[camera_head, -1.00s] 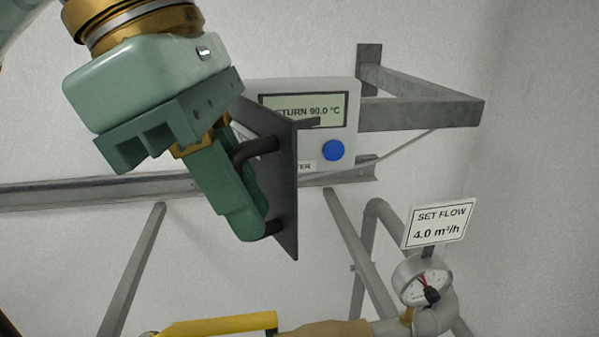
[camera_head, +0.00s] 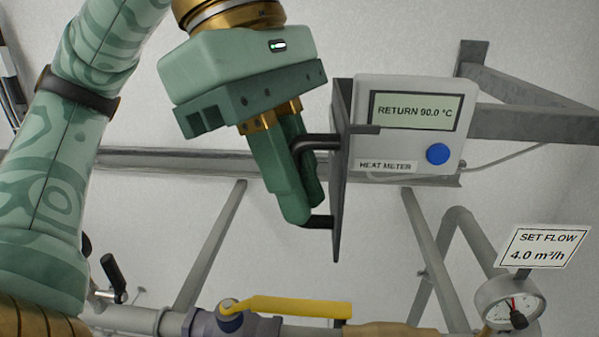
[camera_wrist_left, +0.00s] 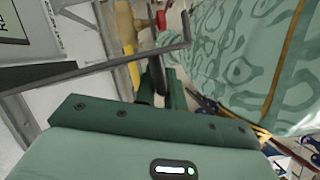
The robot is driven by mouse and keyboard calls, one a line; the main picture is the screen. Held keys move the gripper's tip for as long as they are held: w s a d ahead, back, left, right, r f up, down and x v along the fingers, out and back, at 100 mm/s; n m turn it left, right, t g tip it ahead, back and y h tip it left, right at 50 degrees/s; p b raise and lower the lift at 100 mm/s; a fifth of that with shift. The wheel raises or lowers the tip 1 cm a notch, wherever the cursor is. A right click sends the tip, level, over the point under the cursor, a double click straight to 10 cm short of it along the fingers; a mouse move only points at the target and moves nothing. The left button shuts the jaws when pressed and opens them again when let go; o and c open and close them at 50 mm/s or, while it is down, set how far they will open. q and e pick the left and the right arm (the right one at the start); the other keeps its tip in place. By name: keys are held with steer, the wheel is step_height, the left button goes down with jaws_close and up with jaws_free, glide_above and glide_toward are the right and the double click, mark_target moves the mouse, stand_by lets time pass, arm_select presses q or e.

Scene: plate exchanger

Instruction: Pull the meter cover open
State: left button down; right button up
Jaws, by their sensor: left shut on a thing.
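The heat meter (camera_head: 453,150) is a white box on the wall with a lit display reading RETURN 90.0 °C and a blue button. Its dark cover (camera_head: 343,185) stands swung out at the meter's left side, seen nearly edge-on, leaving the display uncovered. A black bar handle (camera_head: 320,142) sticks out from the cover. My left gripper (camera_head: 306,205) is shut on this handle, left of the cover. In the left wrist view the handle (camera_wrist_left: 157,76) shows beyond the gripper body, and part of the meter (camera_wrist_left: 48,47) shows at upper left. My right gripper is not seen.
A yellow-levered valve (camera_head: 290,307) and pipes run below the cover. A gauge (camera_head: 508,303) with a SET FLOW 4.0 m³/h sign (camera_head: 543,247) is at lower right. A metal bracket (camera_head: 530,122) sticks out right of the meter.

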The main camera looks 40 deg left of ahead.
arm_select(q)
steer(key=shift+r, duration=0.1)
steer(key=c, duration=1.8)
jaws_free()
steer(key=shift+o, duration=0.2)
steer(key=p+v, duration=0.3)
steer(key=v, duration=1.3)
steer(key=shift+r, duration=0.1)
